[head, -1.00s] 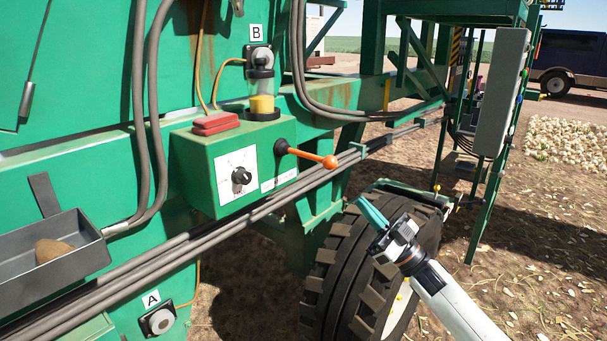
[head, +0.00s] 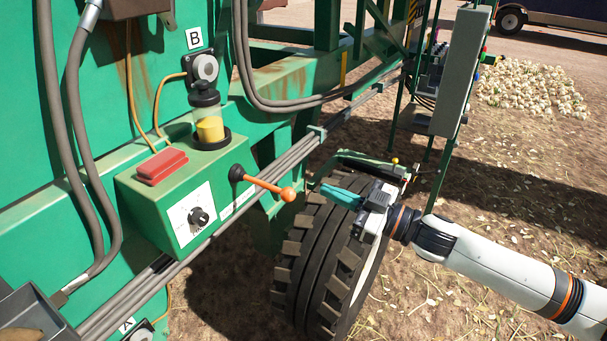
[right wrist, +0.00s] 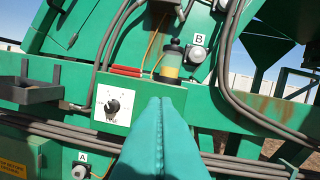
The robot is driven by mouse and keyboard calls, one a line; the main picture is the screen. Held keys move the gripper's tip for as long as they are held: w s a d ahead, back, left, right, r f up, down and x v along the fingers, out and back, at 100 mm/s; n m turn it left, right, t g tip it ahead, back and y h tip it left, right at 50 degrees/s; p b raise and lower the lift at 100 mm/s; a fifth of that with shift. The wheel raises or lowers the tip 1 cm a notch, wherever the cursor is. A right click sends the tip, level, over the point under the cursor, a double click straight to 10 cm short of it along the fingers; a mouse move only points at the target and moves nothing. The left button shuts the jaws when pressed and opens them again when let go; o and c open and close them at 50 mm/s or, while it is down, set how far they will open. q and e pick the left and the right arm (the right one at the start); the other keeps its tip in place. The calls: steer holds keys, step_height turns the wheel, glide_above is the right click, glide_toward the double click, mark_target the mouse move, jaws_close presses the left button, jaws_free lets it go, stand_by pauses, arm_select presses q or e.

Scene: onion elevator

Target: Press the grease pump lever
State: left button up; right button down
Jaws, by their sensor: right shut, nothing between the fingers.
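The grease pump lever (head: 264,186) is an orange rod with a round orange knob. It sticks out to the right from the side of a green pump box (head: 158,213). The box carries a clear reservoir (head: 208,124) with yellow grease, and a dial. My right gripper (head: 326,188) has teal fingers, shut and empty. In the head view its tips lie just right of the knob; I cannot tell whether they touch. In the right wrist view the shut fingers (right wrist: 161,105) point at the box (right wrist: 146,92), and the lever is hidden there. My left gripper is not in view.
A large black tire (head: 318,262) stands below my right gripper. Grey pipes (head: 290,160) run along the machine under the box. A grey tray (head: 30,312) is at lower left. A grey cabinet (head: 462,70) hangs at right. Open ground lies to the right.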

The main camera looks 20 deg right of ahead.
steer(key=r+p, duration=0.2)
steer(key=p, duration=0.3)
glide_above(292, 197)
step_height(292, 197, down, 3)
steer(key=shift+f, duration=0.1)
steer(key=shift+s+d+f, duration=0.1)
steer(key=shift+d+f, duration=0.15)
steer(key=shift+f, duration=0.4)
